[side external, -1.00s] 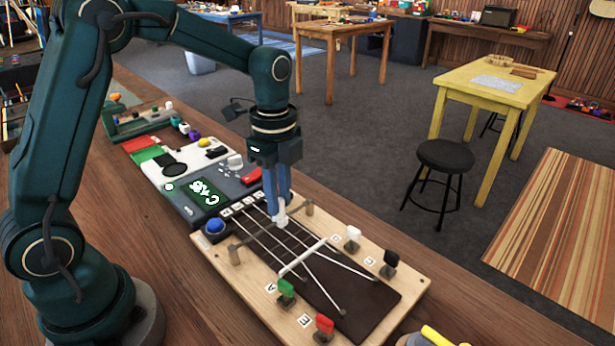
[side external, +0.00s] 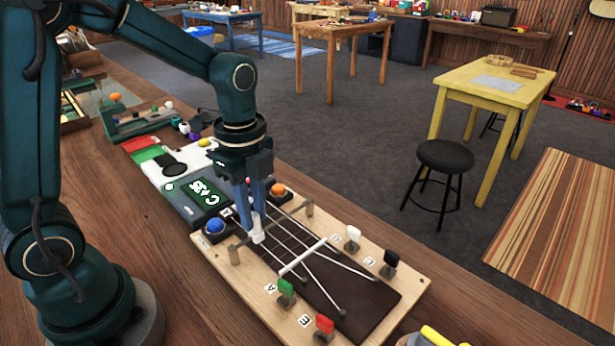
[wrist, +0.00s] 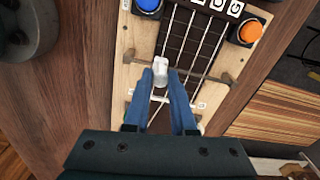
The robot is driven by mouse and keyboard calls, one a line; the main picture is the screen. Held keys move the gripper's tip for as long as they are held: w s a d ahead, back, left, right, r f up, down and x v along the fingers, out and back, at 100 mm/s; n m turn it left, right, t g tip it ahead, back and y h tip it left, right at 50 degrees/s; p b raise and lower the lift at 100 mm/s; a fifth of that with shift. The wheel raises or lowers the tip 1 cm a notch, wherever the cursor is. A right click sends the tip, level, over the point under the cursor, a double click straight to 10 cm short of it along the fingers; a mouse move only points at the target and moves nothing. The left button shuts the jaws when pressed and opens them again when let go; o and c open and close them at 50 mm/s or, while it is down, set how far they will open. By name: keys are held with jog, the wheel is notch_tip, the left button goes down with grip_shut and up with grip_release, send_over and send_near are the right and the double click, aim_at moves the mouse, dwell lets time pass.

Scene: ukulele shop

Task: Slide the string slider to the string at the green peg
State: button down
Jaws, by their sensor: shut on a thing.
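The white string slider (side external: 257,232) sits on the cross rail (side external: 288,212) over the dark fretboard (side external: 370,297), nearer the rail's left post than its right post. My gripper (side external: 254,225) is shut on it from above. In the wrist view the slider (wrist: 160,68) stands between my blue fingers, in line with the leftmost string. The green peg (side external: 286,287) is at the board's near left side, by label A. The red peg (side external: 324,324), white peg (side external: 352,236) and black peg (side external: 389,259) stand around the same end. Which string runs to the green peg is hard to trace.
A blue button (side external: 215,226) and an orange button (side external: 278,190) flank the board's far end. A box with a green-lit display (side external: 203,192) stands behind it. A white bar (side external: 302,257) crosses the strings. Wooden posts (side external: 234,255) and (side external: 309,208) end the rail.

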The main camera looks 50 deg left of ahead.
jog(key=shift+s, duration=0.2)
jog(key=c, duration=0.7)
grip_release()
jog(key=shift+c, duration=0.2)
jog(key=shift+r, duration=2.55)
